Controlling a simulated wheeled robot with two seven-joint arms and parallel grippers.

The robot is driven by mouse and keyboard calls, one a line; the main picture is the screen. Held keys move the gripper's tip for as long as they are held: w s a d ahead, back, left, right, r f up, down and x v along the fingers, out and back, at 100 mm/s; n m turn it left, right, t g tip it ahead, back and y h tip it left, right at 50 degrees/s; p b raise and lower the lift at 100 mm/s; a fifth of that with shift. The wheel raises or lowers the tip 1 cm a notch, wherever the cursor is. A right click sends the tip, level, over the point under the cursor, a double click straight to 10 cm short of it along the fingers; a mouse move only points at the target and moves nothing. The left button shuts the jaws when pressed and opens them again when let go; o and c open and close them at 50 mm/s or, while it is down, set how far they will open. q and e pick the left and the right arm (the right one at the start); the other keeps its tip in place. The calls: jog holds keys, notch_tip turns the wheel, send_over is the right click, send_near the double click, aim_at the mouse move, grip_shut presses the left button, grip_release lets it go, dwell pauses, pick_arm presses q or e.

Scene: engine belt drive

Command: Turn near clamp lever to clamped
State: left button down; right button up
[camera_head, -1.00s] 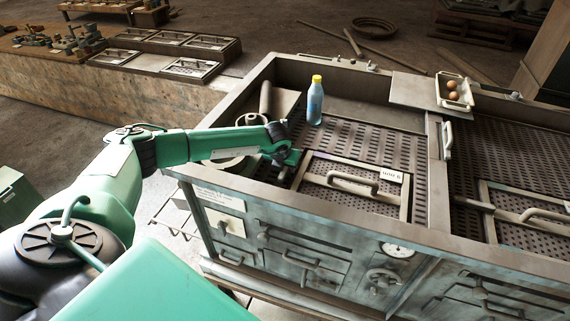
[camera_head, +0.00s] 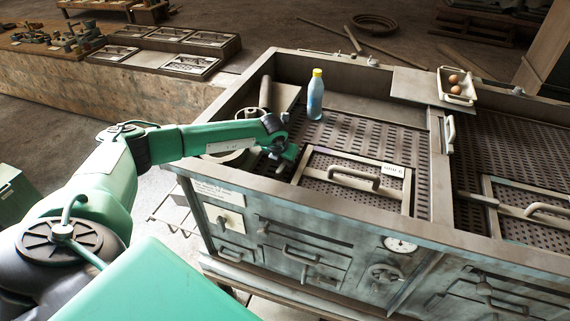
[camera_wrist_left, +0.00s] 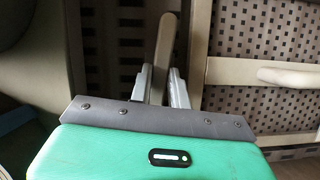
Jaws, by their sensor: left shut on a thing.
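The near clamp lever (camera_wrist_left: 166,42) shows in the left wrist view as a narrow grey-brown bar, standing nearly upright in the picture. My left gripper (camera_wrist_left: 160,75) is shut on it, with one pale finger on each side. In the head view my left gripper (camera_head: 284,158) is low inside the left bay of the metal bench, left of the framed perforated panel (camera_head: 310,158). There the gripper hides most of the lever. My right gripper is not in view.
A blue bottle with a yellow cap (camera_head: 315,97) stands behind the gripper. The framed panel has a raised handle (camera_head: 353,178) to the right. The bench's front rim (camera_head: 300,205) is close below the arm. A tray with two eggs (camera_head: 456,86) sits at the back right.

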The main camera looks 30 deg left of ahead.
pick_arm(q)
jog(key=m+h+b, duration=0.1)
jog(key=m+b, duration=0.2)
jog(key=b, duration=0.1)
jog(key=m+h+b, duration=0.1)
jog(key=m+b, duration=0.3)
jog(key=b, duration=0.1)
jog(key=a+m+g+h+b, duration=0.1)
jog(key=m+b, duration=0.2)
jog(key=b, duration=0.1)
jog(key=shift+w+f+m+h, duration=0.2)
jog(key=shift+w+m+h, duration=0.1)
jog(key=shift+h, duration=0.1)
jog(key=m+g+b, duration=0.1)
jog(key=m+b, duration=0.1)
jog(key=shift+m+h+b, duration=0.3)
jog(key=shift+w+a+r+m+g+b, duration=0.1)
jog(key=shift+m+g+b, duration=0.2)
jog(key=shift+m+b, duration=0.3)
jog(key=shift+a+r+m+g+b, duration=0.1)
jog(key=shift+m+g+b, duration=0.25)
jog(key=shift+m, duration=0.45)
jog(key=c, duration=1.3)
grip_release()
jog(key=shift+r, duration=0.1)
